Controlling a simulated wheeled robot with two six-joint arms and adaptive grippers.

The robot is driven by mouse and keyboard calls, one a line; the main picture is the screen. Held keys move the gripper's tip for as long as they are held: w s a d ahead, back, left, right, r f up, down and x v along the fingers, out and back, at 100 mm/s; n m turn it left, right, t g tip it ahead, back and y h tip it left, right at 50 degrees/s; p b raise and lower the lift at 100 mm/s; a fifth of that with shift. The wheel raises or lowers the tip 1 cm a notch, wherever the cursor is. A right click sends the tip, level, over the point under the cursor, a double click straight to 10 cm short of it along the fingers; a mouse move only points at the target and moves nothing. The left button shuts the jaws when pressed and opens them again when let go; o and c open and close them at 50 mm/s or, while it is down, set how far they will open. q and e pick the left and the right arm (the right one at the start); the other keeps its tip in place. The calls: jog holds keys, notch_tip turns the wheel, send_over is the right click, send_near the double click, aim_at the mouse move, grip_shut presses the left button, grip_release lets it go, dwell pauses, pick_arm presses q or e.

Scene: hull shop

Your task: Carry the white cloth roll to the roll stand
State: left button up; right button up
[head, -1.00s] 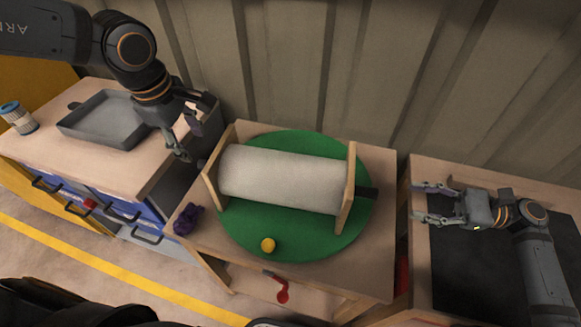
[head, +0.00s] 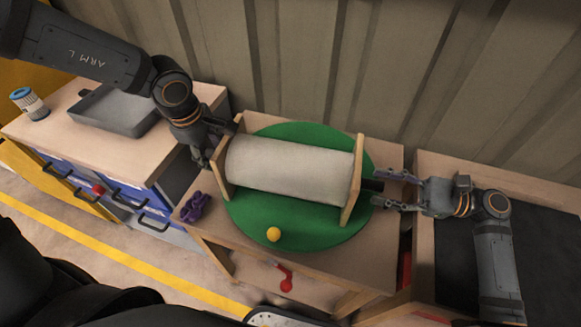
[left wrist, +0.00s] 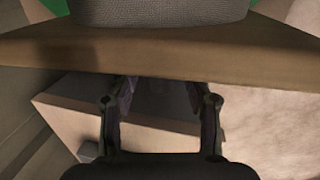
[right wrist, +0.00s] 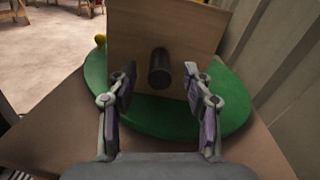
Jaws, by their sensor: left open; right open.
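The white cloth roll (head: 290,170) lies level between two upright wooden end boards on a green round mat (head: 305,226); it also shows at the top of the left wrist view (left wrist: 160,10). A dark axle stub (right wrist: 158,68) sticks out of the right end board (right wrist: 170,25). My right gripper (right wrist: 160,72) is open, its fingertips on either side of the stub, not closed on it. My left gripper (head: 216,145) is open at the left end board (head: 221,165); its fingertips are partly hidden by that board (left wrist: 160,52). I cannot make out a separate roll stand.
A grey tray (head: 115,112) and a blue-capped cylinder (head: 28,103) stand on the left cabinet. A dark mat (head: 540,262) covers the right bench. A corrugated wall rises close behind.

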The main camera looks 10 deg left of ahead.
pick_arm(q)
jog(key=shift+f, duration=0.5)
pick_arm(e)
jog(key=shift+a, duration=0.5)
pick_arm(q)
grip_shut()
pick_arm(e)
grip_shut()
pick_arm(q)
jog(key=shift+w+r, duration=0.1)
